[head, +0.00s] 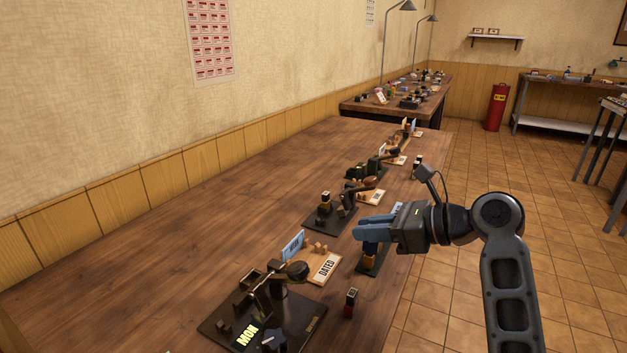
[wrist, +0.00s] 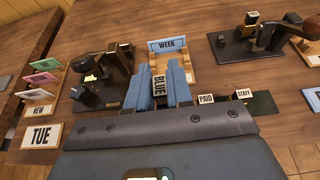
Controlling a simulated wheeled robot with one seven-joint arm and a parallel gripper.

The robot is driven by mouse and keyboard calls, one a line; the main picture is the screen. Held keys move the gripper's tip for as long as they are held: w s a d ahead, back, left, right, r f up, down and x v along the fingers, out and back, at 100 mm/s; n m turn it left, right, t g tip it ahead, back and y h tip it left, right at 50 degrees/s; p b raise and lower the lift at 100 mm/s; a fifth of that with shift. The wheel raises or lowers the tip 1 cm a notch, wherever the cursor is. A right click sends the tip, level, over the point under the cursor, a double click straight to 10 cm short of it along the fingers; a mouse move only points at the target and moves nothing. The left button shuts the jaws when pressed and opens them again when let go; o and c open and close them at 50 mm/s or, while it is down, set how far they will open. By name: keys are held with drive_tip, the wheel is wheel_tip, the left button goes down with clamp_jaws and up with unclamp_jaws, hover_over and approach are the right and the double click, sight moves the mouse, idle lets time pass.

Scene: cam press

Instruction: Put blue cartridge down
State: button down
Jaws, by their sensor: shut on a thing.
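My gripper (head: 362,229) is over the right part of the long wooden table and is shut on the blue cartridge. In the head view, a dark blue and yellowish piece (head: 370,254) shows just below the fingertips, close above or on a dark narrow pad (head: 375,266). I cannot tell whether it touches the pad. In the wrist view, cartridges marked PAID (wrist: 206,98) and STAFF (wrist: 243,93) stand by a dark pad (wrist: 265,104) right of the fingers.
A black press marked MON (head: 247,335) stands at the front, beside a wooden tray marked DATED (head: 326,268). A red and black cartridge (head: 350,303) stands near the table's right edge. A tray with a blue WEEK card (wrist: 167,45) is beyond the fingers. The table's left side is clear.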

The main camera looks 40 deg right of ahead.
sight(365, 249)
drive_tip(key=f, duration=0.3)
drive_tip(key=f+b, duration=0.1)
drive_tip(key=f, duration=0.1)
drive_tip(key=shift+w+a+f, duration=0.1)
drive_tip(key=shift+w+a, duration=0.05)
drive_tip(key=shift+w, duration=0.1)
wheel_tip(365, 249, down, 5)
drive_tip(key=shift+r+b, duration=0.1)
drive_tip(key=shift+b, duration=0.25)
drive_tip(key=c, duration=1)
unclamp_jaws()
drive_tip(key=shift+s, duration=0.1)
drive_tip(key=p+v, duration=0.1)
drive_tip(key=v, duration=1.1)
